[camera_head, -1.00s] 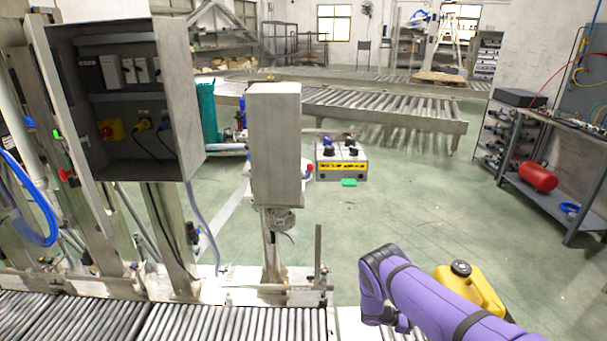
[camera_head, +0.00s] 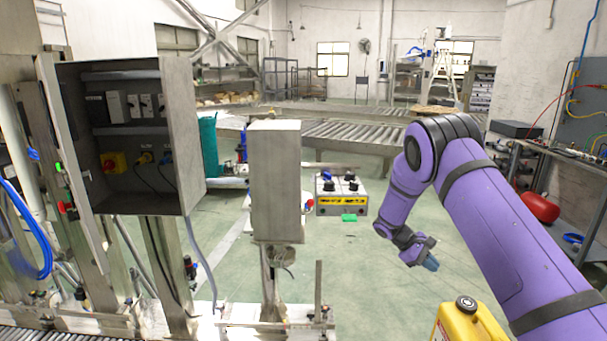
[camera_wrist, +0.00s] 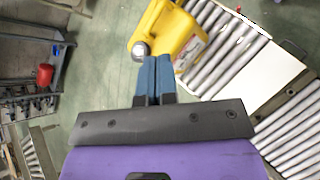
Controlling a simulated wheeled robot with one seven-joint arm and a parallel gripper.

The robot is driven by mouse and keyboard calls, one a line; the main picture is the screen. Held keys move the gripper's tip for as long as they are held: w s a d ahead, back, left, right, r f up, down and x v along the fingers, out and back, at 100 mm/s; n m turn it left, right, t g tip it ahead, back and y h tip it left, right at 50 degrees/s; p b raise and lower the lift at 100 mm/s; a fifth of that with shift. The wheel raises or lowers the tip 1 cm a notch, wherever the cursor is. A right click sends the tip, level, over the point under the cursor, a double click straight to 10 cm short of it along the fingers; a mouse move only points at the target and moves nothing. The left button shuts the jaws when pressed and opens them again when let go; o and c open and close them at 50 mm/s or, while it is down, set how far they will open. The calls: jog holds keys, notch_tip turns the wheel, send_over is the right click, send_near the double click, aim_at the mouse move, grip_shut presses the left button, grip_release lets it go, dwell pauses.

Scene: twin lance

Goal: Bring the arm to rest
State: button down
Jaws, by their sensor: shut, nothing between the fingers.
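My purple arm reaches in from the lower right of the head view and bends at a raised elbow. My gripper (camera_head: 430,264) hangs below that elbow, in front of the green floor, and looks empty. In the wrist view my gripper (camera_wrist: 156,60) shows two blue fingertips side by side, closed with nothing between them.
The yellow jerrycan (camera_head: 462,325) stands at the bottom of the head view. A grey control cabinet (camera_head: 276,180) and an open electrical box (camera_head: 190,130) stand left. A shelf with a red cylinder (camera_head: 540,207) is at right.

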jog(key=s+a+r+m+t+y, duration=0.1)
jog(key=s+r+y, duration=0.1)
jog(key=s+r, duration=0.5)
jog(key=s+a+r+m+t+y, duration=0.1)
jog(key=s+r+m+y, duration=0.15)
jog(key=r, duration=0.95)
jog(key=s+a+r+m+t+y, duration=0.1)
jog(key=s+r+t, duration=0.1)
jog(key=s+r, duration=0.55)
jog(key=s+a+r+m+t+y, duration=0.1)
jog(key=s+r+t, duration=0.1)
jog(key=s, duration=0.6)
jog(key=s+a+r+m+t+y, duration=0.1)
jog(key=s+r, duration=0.3)
jog(key=s, duration=0.5)
jog(key=s+a+r+m+t+y, duration=0.1)
jog(key=s+a+r+t+y, duration=0.1)
jog(key=s, duration=0.6)
jog(key=shift+s+a+r+t, duration=0.15)
jog(key=shift+a+r+t, duration=0.25)
jog(key=shift+r, duration=0.6)
